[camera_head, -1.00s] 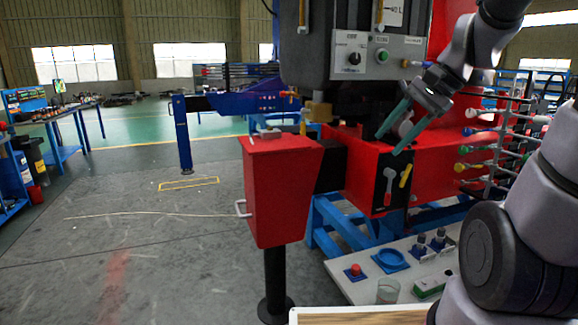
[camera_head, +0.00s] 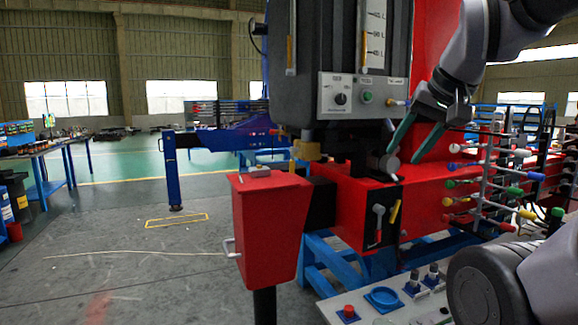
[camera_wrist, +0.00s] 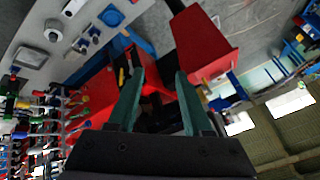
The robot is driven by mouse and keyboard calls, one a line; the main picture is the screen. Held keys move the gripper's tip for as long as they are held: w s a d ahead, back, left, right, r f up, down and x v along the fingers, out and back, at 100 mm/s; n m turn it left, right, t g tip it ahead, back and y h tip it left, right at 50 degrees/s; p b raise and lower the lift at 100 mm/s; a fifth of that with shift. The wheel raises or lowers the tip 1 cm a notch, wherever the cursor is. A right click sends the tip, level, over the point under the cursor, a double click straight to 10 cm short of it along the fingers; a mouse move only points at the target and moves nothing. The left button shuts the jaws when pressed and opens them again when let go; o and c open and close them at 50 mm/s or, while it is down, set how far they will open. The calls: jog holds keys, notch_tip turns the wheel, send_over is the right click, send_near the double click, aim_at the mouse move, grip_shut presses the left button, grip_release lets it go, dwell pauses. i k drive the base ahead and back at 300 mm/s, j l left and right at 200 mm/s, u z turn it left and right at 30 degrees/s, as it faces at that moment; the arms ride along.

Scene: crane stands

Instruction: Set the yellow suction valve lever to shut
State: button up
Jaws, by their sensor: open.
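A yellow lever (camera_head: 395,212) sits on a black plate (camera_head: 379,236) on the front of the red machine body, tilted with its top to the right. A grey-white lever (camera_head: 379,221) stands just left of it. A yellow bit, probably the same lever, shows small in the wrist view (camera_wrist: 121,77), beside the left finger. My gripper (camera_head: 402,157) is open and empty, its two green fingers pointing down above the lever and apart from it. The fingers also show in the wrist view (camera_wrist: 158,66). The exact lever setting is too small to read.
A red box (camera_head: 268,230) on a black post stands left of the plate. A grey tank (camera_head: 338,52) with a control panel (camera_head: 362,96) hangs above. Several rods with coloured knobs (camera_head: 489,180) stick out at right. A pale panel with a red button (camera_head: 348,311) lies below.

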aim_at(292, 160)
jog(key=i+j+u, duration=0.15)
jog(key=j+u, duration=0.25)
jog(key=i+j+u, duration=0.2)
jog(key=j+u, duration=0.2)
